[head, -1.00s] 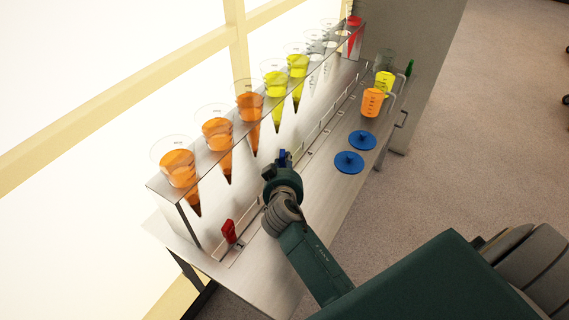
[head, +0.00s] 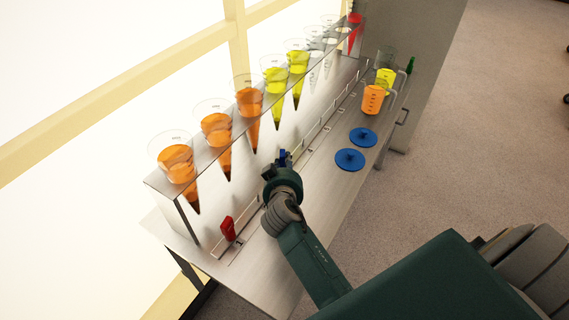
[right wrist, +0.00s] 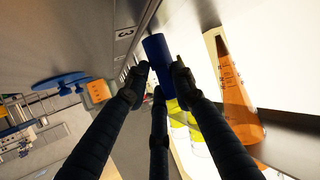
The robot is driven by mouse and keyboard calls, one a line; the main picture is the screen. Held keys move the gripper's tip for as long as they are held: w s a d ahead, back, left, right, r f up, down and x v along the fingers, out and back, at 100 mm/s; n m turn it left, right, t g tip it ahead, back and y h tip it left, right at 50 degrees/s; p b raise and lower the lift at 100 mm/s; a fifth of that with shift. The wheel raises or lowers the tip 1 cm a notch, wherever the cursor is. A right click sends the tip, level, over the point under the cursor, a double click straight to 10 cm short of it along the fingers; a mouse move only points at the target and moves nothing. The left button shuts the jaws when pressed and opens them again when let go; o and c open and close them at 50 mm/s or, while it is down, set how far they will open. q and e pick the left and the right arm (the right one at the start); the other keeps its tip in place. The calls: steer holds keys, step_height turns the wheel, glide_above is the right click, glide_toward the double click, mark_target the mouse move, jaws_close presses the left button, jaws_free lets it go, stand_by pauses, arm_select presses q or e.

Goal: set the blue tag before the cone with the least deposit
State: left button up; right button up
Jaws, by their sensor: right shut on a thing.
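My right gripper (head: 283,167) is shut on the blue tag (head: 284,156), over the slotted rail in front of the cone rack. The right wrist view shows the blue tag (right wrist: 157,52) between the fingers of the gripper (right wrist: 158,78). The rack holds a row of cones: orange ones (head: 216,130) at the near left, yellow ones (head: 276,79) mid-row, then clear ones (head: 316,42) and a red one (head: 353,27) at the far end. Dark deposit shows in the orange and yellow tips; its amounts are hard to compare. My left gripper is out of view.
A red tag (head: 228,228) stands at the near end of the rail (head: 320,122). Two blue discs (head: 350,160) lie on the bench, with an orange jug (head: 373,99) and a yellow jug (head: 386,79) beyond. A numeral 3 marks the bench (right wrist: 124,32). The right-front bench strip is clear.

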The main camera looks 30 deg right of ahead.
steer(key=o, duration=1.1)
steer(key=v, duration=0.7)
steer(key=shift+s+a+r, duration=0.15)
steer(key=shift+s, duration=0.05)
